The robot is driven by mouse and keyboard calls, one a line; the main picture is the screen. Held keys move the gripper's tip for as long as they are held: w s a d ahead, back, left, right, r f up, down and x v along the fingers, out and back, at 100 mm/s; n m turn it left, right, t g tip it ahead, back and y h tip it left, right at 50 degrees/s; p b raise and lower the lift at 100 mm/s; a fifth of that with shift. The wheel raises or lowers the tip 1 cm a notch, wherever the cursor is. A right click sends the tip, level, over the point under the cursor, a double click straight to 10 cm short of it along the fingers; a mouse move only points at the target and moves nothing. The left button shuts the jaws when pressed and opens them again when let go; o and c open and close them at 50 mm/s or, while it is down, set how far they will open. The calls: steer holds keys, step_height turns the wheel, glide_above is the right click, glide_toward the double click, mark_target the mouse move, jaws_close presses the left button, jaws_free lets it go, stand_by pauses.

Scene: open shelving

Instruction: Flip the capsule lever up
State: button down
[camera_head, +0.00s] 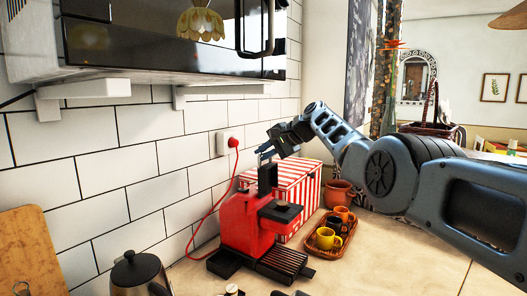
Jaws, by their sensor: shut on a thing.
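The red coffee machine (243,222) stands on the counter against the tiled wall, with a dark drip tray at its front. Its dark capsule lever (267,178) stands up from the top of the machine, roughly upright. My gripper (265,154) reaches in from the right, above the machine, and is shut on the upper end of the lever. The fingertips are small in the picture, and the exact contact is hard to see.
A red-and-white striped box (297,186) stands close behind the machine. A wooden tray (330,236) with small cups is to its right. A metal kettle (138,275) is at the front left. A microwave (180,40) hangs above. A red cord runs to the wall socket (229,141).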

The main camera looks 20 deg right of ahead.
steer(key=shift+w+a, duration=0.1)
stand_by(0.4)
steer(key=c, duration=1.3)
jaws_free()
steer(key=shift+r, duration=0.1)
steer(key=shift+b+v, duration=0.3)
steer(key=shift+v, duration=0.55)
steer(key=shift+b+v, duration=0.75)
steer(key=shift+v, duration=2.25)
